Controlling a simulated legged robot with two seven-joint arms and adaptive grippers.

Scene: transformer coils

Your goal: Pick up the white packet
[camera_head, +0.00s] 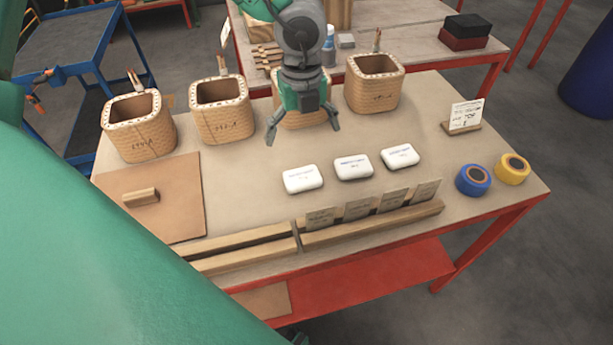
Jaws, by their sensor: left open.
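Three white packets lie in a row on the table (240,165): the left packet (303,179), the middle packet (353,167) and the right packet (399,157). They are small, rounded and carry dark print. My left gripper (303,124) hangs behind the row in the picture, nearest the left and middle packets. Its two fingers are spread wide with nothing between them, and it appears apart from the packets. It partly hides a coil (318,118) behind it. My right gripper is out of view.
Other coils stand at the left (140,137), beside it (222,118) and at the right (372,92). Wooden rails (370,228) with cards line the front edge. A blue tape roll (472,181), a yellow one (512,169) and a sign (465,114) stand right.

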